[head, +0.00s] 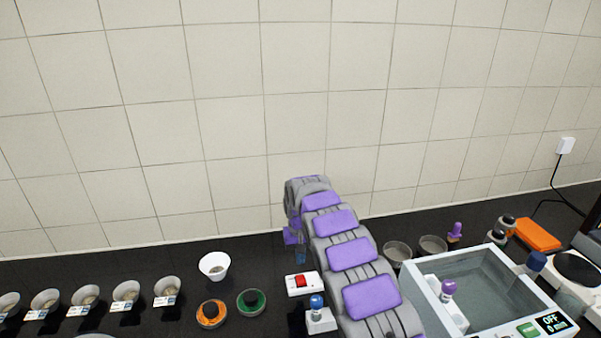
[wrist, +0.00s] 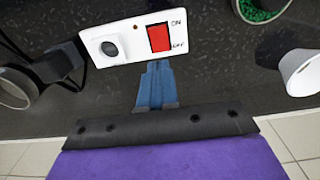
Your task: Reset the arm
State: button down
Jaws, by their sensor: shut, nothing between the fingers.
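My arm reaches out over the black counter in the head view, and its purple and grey links hide part of the counter. My gripper (head: 300,257) hangs down past the far end of the arm. In the wrist view, its blue fingers (wrist: 155,82) are together with nothing between them. Their tips are just in front of a white switch box (wrist: 125,42) with a red rocker marked ON and OFF. I cannot tell whether they touch it. The box (head: 297,284) also shows in the head view, just below the gripper.
A white bowl (head: 214,265), an orange-rimmed dish (head: 211,313) and a green one (head: 251,302) stand left of the arm. Several labelled cups line the left. A small holder with a blue-capped vial (head: 317,306) sits close to the arm. A water bath (head: 425,306) stands right.

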jog(key=s+d+r+m, duration=0.1)
jog(key=s+d+r, duration=0.35)
jog(key=s, duration=0.25)
jog(key=s+d+r+h, duration=0.1)
jog(key=s+d+r, duration=0.3)
jog(key=s+r, duration=0.25)
jog(key=s+d+r+m, duration=0.1)
jog(key=s+d+r, duration=0.35)
jog(key=s, duration=0.35)
jog(key=s+d+g+y, duration=0.1)
jog(key=s, duration=3)
jog(key=shift+f+g, duration=0.25)
jog(key=shift+g, duration=0.15)
